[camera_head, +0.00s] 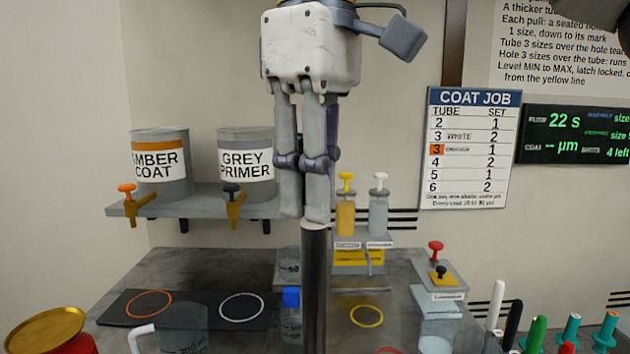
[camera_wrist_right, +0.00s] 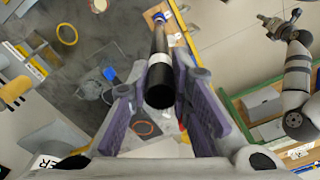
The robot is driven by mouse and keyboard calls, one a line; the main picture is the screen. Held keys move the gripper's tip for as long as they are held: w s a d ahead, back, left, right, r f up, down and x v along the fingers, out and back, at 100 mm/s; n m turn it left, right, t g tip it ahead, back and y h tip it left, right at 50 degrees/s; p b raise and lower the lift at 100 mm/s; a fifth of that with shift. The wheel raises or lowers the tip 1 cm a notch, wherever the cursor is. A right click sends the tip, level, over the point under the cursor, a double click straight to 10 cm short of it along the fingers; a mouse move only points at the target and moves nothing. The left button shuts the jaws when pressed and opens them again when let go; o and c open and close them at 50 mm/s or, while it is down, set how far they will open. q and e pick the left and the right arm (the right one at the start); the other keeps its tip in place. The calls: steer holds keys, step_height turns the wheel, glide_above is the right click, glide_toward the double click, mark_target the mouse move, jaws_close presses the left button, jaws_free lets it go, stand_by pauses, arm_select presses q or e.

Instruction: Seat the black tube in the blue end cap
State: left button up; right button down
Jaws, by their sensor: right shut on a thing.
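My right gripper (camera_head: 316,218) is shut on the black tube (camera_head: 315,285) in the head view and holds it upright, the lower end beyond the frame's bottom edge. In the right wrist view the tube (camera_wrist_right: 159,45) runs away between the purple finger pads (camera_wrist_right: 160,95), with a pale band near its near end. The blue end cap (camera_wrist_right: 159,15) shows at the tube's far end; I cannot tell whether the tube is in it or just above it. My left gripper (camera_wrist_right: 280,25) is small at the wrist view's upper right, away from the tube; its opening is unclear.
A clear bottle with a blue top (camera_head: 291,298) stands close left of the tube. A dark mat (camera_head: 195,318) with rings lies further left. Paint pots stand on a grey shelf (camera_head: 200,202) behind. Several coloured pegs (camera_head: 538,332) stand at the right.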

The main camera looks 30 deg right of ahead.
mark_target(315, 225)
steer(key=shift+f, duration=2)
steer(key=c, duration=1.4)
jaws_free()
step_height(315, 225, up, 8)
steer(key=shift+f, duration=0.2)
